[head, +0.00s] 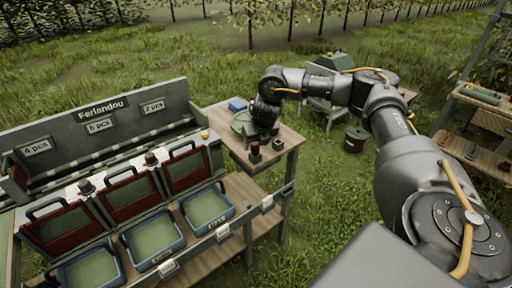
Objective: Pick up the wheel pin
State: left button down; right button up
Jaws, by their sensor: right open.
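My right gripper (266,150) reaches in from the right and points down over the small wooden side table (285,158). Its two dark fingertips are apart, and I see nothing held between them. A small dark red item (237,146) shows on the table just left of the fingers. I cannot tell whether it is the wheel pin. I make out no other clear wheel pin; the gripper and wrist hide part of the tabletop. My left gripper does not show.
A blue item (237,104) lies at the table's back. Left stands the sorting bench with its "Ferlandou" board (103,108), red-fronted bins and blue trays (208,207). A bucket (355,138) stands on the grass. A wooden shelf (485,110) is at the right.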

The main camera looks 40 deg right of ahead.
jog(key=shift+x, duration=1.4)
jog(key=c, duration=1.1)
jog(key=shift+r, duration=0.2)
